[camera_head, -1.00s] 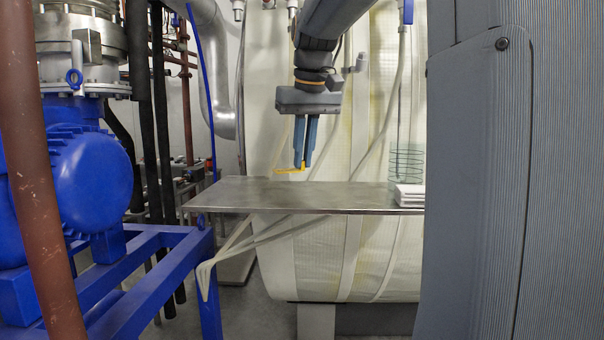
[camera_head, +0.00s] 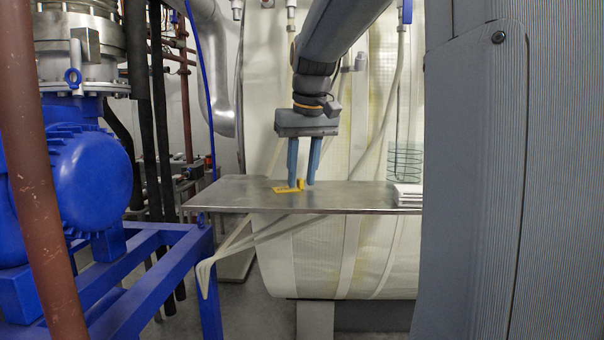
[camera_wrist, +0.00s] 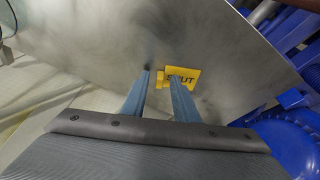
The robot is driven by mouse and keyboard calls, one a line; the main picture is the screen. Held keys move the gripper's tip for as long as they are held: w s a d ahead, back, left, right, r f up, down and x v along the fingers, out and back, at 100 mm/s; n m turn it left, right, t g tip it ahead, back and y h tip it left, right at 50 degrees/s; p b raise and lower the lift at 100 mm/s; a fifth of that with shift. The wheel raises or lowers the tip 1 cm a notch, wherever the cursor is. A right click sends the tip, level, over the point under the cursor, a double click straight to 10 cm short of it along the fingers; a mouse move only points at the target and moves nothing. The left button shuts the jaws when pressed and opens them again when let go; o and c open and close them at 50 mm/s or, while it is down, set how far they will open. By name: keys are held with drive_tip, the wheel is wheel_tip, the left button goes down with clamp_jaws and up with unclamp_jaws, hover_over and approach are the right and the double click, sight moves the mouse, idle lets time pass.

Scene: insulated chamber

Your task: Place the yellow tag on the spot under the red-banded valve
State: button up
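The yellow tag (camera_head: 286,190) lies on the metal shelf (camera_head: 235,196), with a small raised yellow tab at its right end. In the wrist view the tag (camera_wrist: 188,78) shows dark lettering, partly hidden by a finger. My gripper (camera_head: 302,184) is open, its two blue fingers pointing down at the shelf. The yellow tab shows between the fingertips in the head view, and the left finger stands in front of or beside the tag. In the wrist view my gripper (camera_wrist: 161,72) has a gap between its fingers. I cannot make out a red-banded valve for certain; fittings at the top are cut off.
A green wire basket (camera_head: 405,160) and a white stack (camera_head: 407,194) are at the shelf's right end. A blue motor (camera_head: 90,180) and blue frame (camera_head: 150,285) stand at left. The shelf's left part is clear.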

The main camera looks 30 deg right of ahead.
drive_tip(key=shift+r, duration=0.1)
drive_tip(key=b+v, duration=0.1)
drive_tip(key=v, duration=1.1)
drive_tip(key=shift+b, duration=0.35)
drive_tip(key=shift+r, duration=0.1)
